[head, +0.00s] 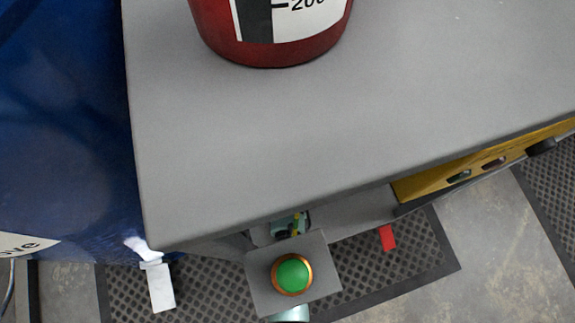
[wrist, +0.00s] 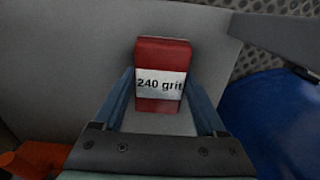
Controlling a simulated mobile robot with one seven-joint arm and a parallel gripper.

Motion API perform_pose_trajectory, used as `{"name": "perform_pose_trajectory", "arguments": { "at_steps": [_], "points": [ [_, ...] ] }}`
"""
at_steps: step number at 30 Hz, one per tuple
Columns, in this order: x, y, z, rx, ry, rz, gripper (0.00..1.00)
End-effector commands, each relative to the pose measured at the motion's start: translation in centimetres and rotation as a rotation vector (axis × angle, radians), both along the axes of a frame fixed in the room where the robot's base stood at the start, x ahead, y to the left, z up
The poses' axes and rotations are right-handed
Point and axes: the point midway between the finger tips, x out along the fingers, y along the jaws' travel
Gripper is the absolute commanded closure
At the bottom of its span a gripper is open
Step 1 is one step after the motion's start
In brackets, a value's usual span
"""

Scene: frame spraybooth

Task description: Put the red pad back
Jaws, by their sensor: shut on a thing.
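The red pad (wrist: 160,52) has a white band that reads "240 grit". It shows upright in the middle of the wrist view, between the two blue-grey fingers of my gripper (wrist: 160,78). My gripper is shut on it. The pad's lower end lies between the fingers, with a grey surface behind it; I cannot tell whether the pad touches that surface. In the head view I cannot make out the pad or the fingertips for certain.
A grey tabletop (head: 330,130) fills much of the head view, with a red container (head: 270,50) at its back. A yellow part (head: 480,160) sits under its right edge. Blue material (head: 60,130) hangs at left.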

Motion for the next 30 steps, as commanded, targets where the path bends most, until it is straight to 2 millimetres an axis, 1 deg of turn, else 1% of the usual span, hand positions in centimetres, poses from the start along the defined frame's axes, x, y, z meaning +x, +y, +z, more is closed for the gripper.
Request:
{"name": "perform_pose_trajectory", "arguments": {
  "at_steps": [1,7,11,12,16,24,26,30],
  "points": [
    [0.1,0.0,-0.5,0.0,-0.001,0.0,0.71],
    [0.1,0.0,-0.3,0.0,-0.001,0.0,0.71],
    [0.1,0.0,-0.6,0.0,-0.001,0.0,0.71],
    [0.1,0.0,-0.6,0.0,-0.001,0.0,0.24],
    [0.1,0.0,-0.6,0.0,-0.001,0.0,0.01],
    [0.0,0.0,-0.4,0.0,-0.001,0.0,0.0],
    [0.0,0.0,0.1,0.0,-0.001,0.0,0.0],
    [0.0,0.0,2.1,0.0,-0.001,0.0,0.0]
  ]
}}
